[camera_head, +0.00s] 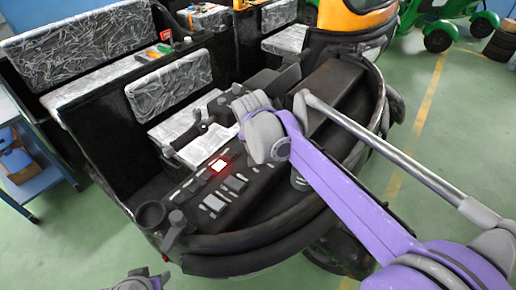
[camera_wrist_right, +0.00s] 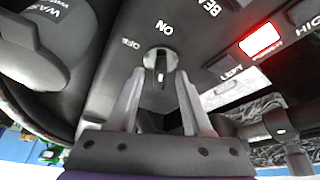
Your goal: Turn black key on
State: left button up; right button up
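In the right wrist view a round silver key switch (camera_wrist_right: 160,60) sits on the dark panel, with the lettering OFF and ON beside it. The narrow dark black key (camera_wrist_right: 161,76) stands in its middle, its long side roughly vertical in the picture. My right gripper (camera_wrist_right: 160,84) is open, one finger on each side of the key, with a gap visible on both sides. In the head view my right arm hides the key, and its wrist is over the dashboard (camera_head: 190,187). My left gripper (camera_head: 142,280) shows only partly at the bottom edge.
A red-lit button (camera_head: 218,165) glows on the dashboard, also in the right wrist view (camera_wrist_right: 260,40). Grey switches (camera_head: 214,203) and a cup-like holder (camera_head: 150,214) are nearby. A dark knob (camera_wrist_right: 50,45) stands left of the key. Plastic-wrapped seats (camera_head: 170,85) lie behind.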

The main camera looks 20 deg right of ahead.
pick_arm(q)
jog(key=shift+w+r+p, duration=0.15)
jog(key=shift+r+p, duration=0.15)
jog(key=shift+r, duration=0.1)
pick_arm(e)
jog(key=v, duration=1.1)
jog(key=shift+f, duration=0.15)
